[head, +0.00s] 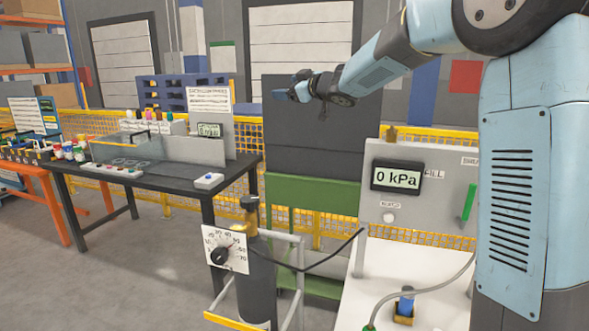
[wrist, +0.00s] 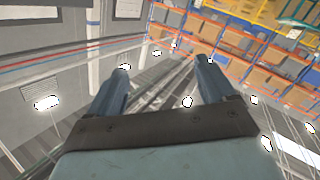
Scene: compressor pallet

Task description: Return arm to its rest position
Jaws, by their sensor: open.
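My arm stretches across the upper part of the head view from the right, and my gripper (head: 284,94) is at its far left end, in front of the dark grey cabinet. In the wrist view, my gripper (wrist: 163,78) shows two blue-grey fingers set wide apart with nothing between them. It is open and empty, high above the floor and clear of the table and the panel. The wrist camera looks up towards the ceiling and high shelving.
A grey panel (head: 445,185) reading "0 kPa" stands at right. A black table (head: 135,180) holds equipment at left. A yellow mesh fence (head: 310,226) runs behind. Grey floor is bare at lower left.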

